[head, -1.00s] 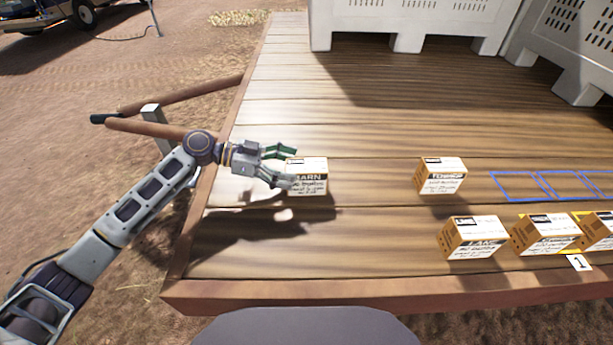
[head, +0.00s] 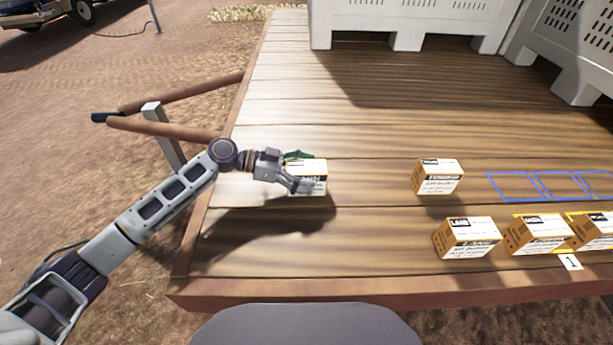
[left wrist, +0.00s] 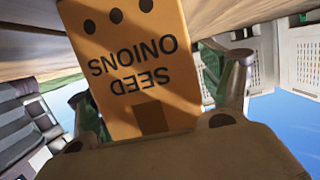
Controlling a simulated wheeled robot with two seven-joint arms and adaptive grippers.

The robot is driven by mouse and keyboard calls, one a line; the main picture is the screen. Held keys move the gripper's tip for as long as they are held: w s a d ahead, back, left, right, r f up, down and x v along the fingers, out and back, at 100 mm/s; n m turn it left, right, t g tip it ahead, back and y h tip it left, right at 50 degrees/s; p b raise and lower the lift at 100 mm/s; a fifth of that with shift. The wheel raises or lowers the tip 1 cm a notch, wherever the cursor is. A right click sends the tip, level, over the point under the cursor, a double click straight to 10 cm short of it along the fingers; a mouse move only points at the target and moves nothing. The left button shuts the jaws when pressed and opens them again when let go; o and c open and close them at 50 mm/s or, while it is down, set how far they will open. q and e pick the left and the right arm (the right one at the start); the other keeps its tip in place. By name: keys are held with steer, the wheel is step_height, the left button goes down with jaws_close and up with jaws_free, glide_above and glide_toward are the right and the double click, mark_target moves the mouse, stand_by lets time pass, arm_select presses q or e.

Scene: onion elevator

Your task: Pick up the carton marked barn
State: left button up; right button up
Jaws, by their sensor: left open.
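The barn carton (head: 314,178), orange and white, sits upright on the wooden deck at the left. Its label is partly hidden by my gripper in the head view now. My left gripper (head: 301,171) is open, with its fingers on either side of the carton. In the left wrist view the carton's orange side (left wrist: 135,60), printed "SEED ONIONS" and seen upside down, lies between the two fingers of the left gripper (left wrist: 160,95). I cannot tell whether the fingers touch it. My right gripper is not in view.
Another carton (head: 438,178) stands to the right, and a row with a LANE carton (head: 467,238) stands near the front edge. Blue outlines (head: 512,186) mark bare deck. White crates (head: 410,22) stand at the back. Deck between the barn carton and the others is clear.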

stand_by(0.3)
arm_select(q)
steer(key=c, duration=1.1)
steer(key=shift+c, duration=0.9)
steer(key=shift+r, duration=0.15)
steer(key=shift+r, duration=0.25)
step_height(320, 180, up, 7)
steer(key=shift+r+b, duration=0.15)
steer(key=shift+b, duration=0.75)
steer(key=shift+r, duration=1)
